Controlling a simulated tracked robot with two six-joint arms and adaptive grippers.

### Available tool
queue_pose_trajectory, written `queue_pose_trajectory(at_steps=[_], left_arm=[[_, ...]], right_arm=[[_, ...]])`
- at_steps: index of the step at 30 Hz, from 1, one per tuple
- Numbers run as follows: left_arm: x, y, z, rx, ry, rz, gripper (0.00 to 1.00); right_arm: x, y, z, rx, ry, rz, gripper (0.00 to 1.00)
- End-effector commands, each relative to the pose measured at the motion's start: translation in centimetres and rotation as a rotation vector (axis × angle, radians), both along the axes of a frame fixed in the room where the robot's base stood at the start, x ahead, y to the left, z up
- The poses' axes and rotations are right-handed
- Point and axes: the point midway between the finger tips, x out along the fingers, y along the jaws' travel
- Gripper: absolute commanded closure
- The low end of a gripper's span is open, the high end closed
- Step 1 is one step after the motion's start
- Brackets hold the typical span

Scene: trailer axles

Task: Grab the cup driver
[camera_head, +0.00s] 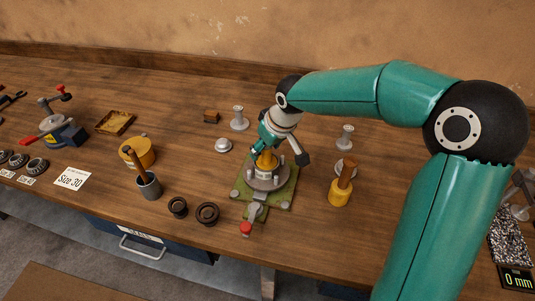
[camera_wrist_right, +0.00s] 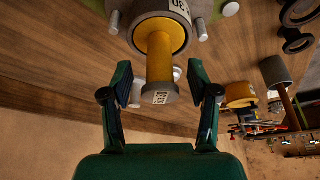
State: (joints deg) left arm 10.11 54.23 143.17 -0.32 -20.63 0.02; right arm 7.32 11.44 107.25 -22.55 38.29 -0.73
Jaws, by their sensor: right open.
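What looks like the cup driver, with a yellow shaft (camera_head: 266,161), stands on the round metal hub (camera_head: 268,179) on a green base plate. In the right wrist view its yellow shaft (camera_wrist_right: 160,58) runs from a grey cylinder marked 30 to a grey end cap. My right gripper (camera_wrist_right: 160,76) is open, one finger on each side of the shaft near the cap, with gaps visible on both sides. In the head view the right gripper (camera_head: 284,146) hangs over the hub and partly hides the driver. My left gripper is not in view.
A yellow mallet-like tool (camera_head: 340,192) stands right of the plate. Two black rings (camera_head: 207,213) lie at the front left. A red knob (camera_head: 246,228) sits before the plate.

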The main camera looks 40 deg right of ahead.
Motion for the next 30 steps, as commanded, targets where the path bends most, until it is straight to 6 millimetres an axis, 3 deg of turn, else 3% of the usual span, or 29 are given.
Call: queue_pose_trajectory(at_steps=[7,17,30], left_arm=[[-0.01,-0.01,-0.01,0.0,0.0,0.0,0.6],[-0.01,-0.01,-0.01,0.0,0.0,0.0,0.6],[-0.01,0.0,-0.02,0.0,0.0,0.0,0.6]], right_arm=[[0.08,0.01,-0.1,0.0,-0.002,0.0,0.43],[0.08,0.02,-0.06,0.0,-0.002,0.0,0.98],[0.14,-0.02,0.39,-0.001,-0.005,0.0,1.0]])
